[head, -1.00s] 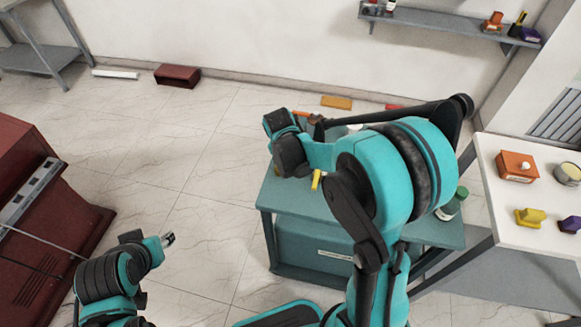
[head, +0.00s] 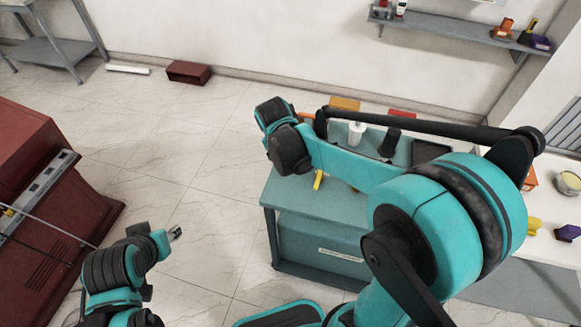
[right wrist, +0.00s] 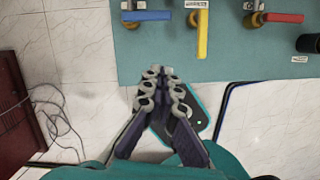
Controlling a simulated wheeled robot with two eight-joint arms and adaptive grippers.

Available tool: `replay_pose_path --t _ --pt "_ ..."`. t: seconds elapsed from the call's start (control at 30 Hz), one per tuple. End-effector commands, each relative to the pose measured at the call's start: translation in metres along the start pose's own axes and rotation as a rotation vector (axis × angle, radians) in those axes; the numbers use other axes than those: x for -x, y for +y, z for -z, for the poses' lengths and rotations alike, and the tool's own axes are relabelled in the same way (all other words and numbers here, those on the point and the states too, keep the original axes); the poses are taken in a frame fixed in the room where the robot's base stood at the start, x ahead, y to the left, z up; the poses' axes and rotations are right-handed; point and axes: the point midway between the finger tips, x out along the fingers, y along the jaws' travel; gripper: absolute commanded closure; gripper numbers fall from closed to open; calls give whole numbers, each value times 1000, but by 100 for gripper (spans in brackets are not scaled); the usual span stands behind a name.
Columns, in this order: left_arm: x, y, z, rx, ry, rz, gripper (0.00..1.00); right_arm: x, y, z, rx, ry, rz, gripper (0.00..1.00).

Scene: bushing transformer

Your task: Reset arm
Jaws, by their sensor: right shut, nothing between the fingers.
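My right gripper (right wrist: 162,85) shows in the right wrist view. Its two grey-jointed fingers are together, with nothing between them, in front of the edge of a teal cart top (right wrist: 240,65). In the head view my right arm reaches over the cart from the right, and its fingers are hidden behind the wrist. My left gripper (head: 175,232) is at the lower left of the head view, over the bare floor. It is too small to tell whether its fingers are apart.
A dark red cabinet (head: 50,190) stands left.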

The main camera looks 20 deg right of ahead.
Motion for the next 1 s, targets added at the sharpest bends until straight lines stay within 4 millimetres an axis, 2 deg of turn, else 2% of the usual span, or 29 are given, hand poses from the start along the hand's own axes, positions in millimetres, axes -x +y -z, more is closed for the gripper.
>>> replay_pose_path --t 0.1,0.33,0.47,0.57,0.8,1.0 --pt "2 0 1 0 0 0 60 8 0 0 1 0 0 100" --pt "2 0 1 0 0 0 60 9 -1 0 -4 0 -1 100" --pt "-1 0 -1 0 0 0 60 14 -8 3 -114 -4 -23 100" --pt "-6 0 -4 0 0 0 60 22 -22 9 -338 -4 -72 100" --pt "-19 0 -14 0 0 0 60 40 -65 36 -1139 72 -246 100" --pt "-29 0 -21 0 0 0 60 39 -94 60 -1784 231 -370 100"
